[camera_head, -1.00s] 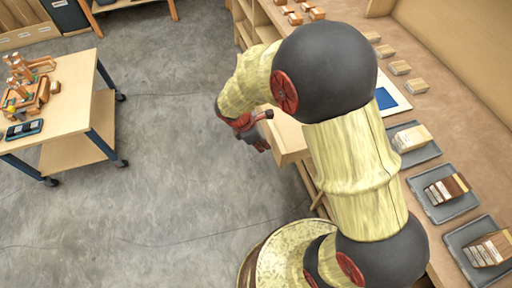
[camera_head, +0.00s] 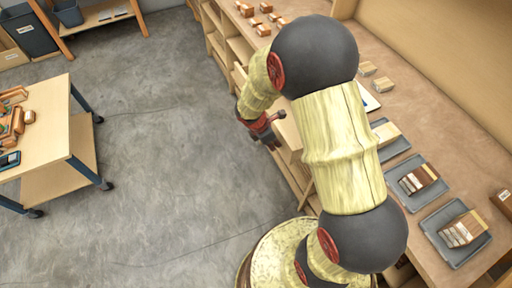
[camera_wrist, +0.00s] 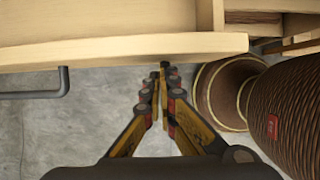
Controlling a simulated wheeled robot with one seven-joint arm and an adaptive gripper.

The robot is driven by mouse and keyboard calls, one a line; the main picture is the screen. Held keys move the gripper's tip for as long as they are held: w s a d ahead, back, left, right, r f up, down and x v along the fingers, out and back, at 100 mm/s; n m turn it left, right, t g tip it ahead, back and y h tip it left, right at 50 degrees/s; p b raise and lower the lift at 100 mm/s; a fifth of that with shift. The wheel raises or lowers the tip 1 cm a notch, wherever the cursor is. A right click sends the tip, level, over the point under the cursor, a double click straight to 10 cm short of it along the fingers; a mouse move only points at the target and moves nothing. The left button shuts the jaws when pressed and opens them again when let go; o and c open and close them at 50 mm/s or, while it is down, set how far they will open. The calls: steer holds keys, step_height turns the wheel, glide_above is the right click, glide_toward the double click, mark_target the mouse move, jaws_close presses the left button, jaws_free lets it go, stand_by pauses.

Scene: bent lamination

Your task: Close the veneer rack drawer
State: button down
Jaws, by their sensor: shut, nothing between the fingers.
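The veneer rack drawer (camera_head: 291,133) is a pale wood drawer in the long bench's front, partly hidden behind my arm in the head view. It still appears to stand out somewhat from the bench. In the wrist view its front panel (camera_wrist: 110,50) crosses the top, with a dark grey bar handle (camera_wrist: 35,94) at left. My gripper (camera_head: 276,144) is shut and empty. Its fingertips (camera_wrist: 162,72) are at the outer face of the drawer front, right of the handle. I cannot tell whether they touch it.
The bench top (camera_head: 405,115) holds grey trays (camera_head: 455,235) with wood samples and small wood blocks. A wheeled table (camera_head: 45,125) with tools stands at left. Open grey floor (camera_head: 170,150) lies between it and the bench.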

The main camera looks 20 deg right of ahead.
steer(key=d+p, duration=0.2)
steer(key=d, duration=0.8)
steer(key=shift+d, duration=0.2)
steer(key=shift+a, duration=0.1)
